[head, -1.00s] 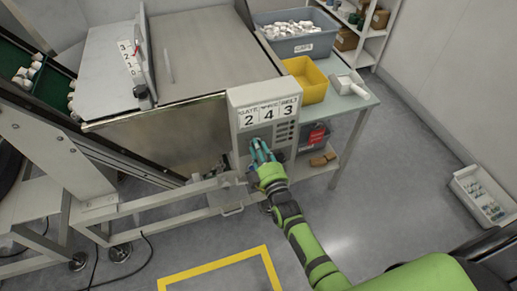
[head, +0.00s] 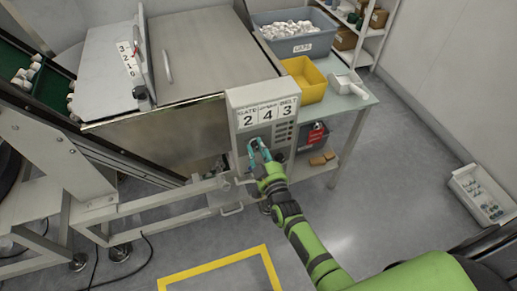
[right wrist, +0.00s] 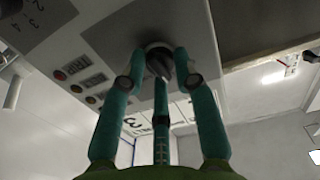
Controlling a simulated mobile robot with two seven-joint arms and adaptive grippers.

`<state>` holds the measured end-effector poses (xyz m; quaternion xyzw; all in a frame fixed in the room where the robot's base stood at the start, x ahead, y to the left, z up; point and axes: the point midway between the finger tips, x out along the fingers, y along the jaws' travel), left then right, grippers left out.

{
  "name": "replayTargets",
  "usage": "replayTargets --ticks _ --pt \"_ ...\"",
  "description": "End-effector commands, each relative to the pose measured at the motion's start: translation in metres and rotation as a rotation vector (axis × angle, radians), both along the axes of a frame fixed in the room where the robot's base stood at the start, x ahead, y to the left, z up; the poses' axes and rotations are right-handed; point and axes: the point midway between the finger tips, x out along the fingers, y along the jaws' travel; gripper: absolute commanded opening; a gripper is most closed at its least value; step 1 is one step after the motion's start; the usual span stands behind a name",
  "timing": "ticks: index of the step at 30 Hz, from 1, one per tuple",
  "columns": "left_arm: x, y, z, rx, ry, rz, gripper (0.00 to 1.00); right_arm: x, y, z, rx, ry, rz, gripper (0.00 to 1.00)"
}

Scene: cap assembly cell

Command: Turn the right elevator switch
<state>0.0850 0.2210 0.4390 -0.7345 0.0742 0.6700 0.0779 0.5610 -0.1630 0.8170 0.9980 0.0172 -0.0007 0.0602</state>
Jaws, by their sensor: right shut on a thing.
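A grey control panel (head: 262,96) stands upright at the front right of the metal hopper. It carries large labels 2, 4 and 3 and a column of small buttons. In the right wrist view, a dark round switch knob (right wrist: 158,60) sits on the panel face. My right gripper (head: 258,146), with teal fingers, is at the lower part of the panel. In the right wrist view its fingertips (right wrist: 159,70) close around the knob from both sides. The fingers hide most of the knob in the head view. My left gripper is in neither view.
A grey bin of white caps (head: 300,45), a yellow bin (head: 306,80) and a white scoop (head: 350,84) are on the table behind the panel. A metal frame rail (head: 150,212) runs left of the gripper. A yellow-marked floor area (head: 212,266) is clear.

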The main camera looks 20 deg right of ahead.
Motion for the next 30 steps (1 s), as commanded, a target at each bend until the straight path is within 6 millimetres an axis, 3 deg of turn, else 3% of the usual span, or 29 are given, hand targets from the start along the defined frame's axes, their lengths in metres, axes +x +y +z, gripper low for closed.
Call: replayTargets --ticks 18,30 --pt "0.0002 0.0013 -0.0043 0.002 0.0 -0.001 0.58 0.0024 -0.0007 0.0053 0.579 0.005 0.004 0.0" --pt "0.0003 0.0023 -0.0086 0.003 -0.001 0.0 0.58 0.0029 -0.0022 0.0065 0.841 0.011 0.004 0.0"
